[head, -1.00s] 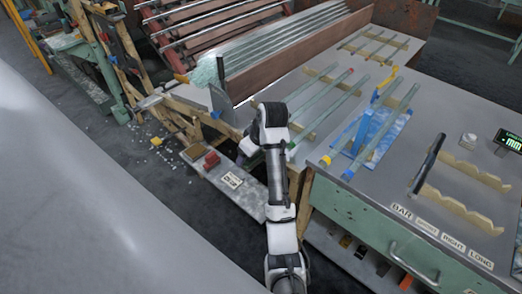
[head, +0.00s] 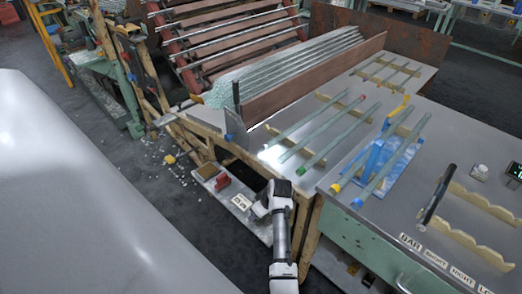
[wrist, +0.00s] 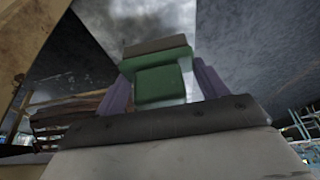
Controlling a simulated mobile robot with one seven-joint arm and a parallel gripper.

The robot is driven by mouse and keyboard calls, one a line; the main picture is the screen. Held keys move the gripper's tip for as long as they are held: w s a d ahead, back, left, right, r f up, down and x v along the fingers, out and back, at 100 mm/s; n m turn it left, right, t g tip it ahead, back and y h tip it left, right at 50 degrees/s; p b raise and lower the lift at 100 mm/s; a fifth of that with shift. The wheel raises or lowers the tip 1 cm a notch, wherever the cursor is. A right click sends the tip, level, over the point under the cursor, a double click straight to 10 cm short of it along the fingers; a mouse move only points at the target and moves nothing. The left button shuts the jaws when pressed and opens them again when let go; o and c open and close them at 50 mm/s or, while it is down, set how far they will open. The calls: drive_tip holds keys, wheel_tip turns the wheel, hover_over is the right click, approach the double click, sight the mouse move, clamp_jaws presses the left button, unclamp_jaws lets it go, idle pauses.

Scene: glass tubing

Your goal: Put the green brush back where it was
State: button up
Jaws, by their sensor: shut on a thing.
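The green brush (wrist: 160,84) is held between the two purple fingers of my gripper (wrist: 163,84) in the wrist view, with a brown-grey edge beyond its green block. In the head view my gripper (head: 258,210) is low, near the right part of a narrow grey shelf (head: 258,230) beside the bench; the brush cannot be made out there. A red brush or block (head: 222,181) sits on the shelf to the left of my gripper. I cannot tell whether the green brush touches the shelf.
A white label (head: 241,202) is on the shelf. The wooden bench frame (head: 310,238) stands close to the right of my arm. Glass tubes (head: 333,137) lie on wooden racks on the bench top, above and right. A blue stand (head: 385,165) holds more tubes.

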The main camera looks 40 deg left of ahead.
drive_tip(key=shift+f, duration=0.9)
drive_tip(key=shift+f, duration=0.15)
drive_tip(key=o, duration=0.9)
drive_tip(key=shift+o, duration=0.2)
drive_tip(key=b+v, duration=0.1)
drive_tip(key=v, duration=1.1)
drive_tip(key=shift+r, duration=0.25)
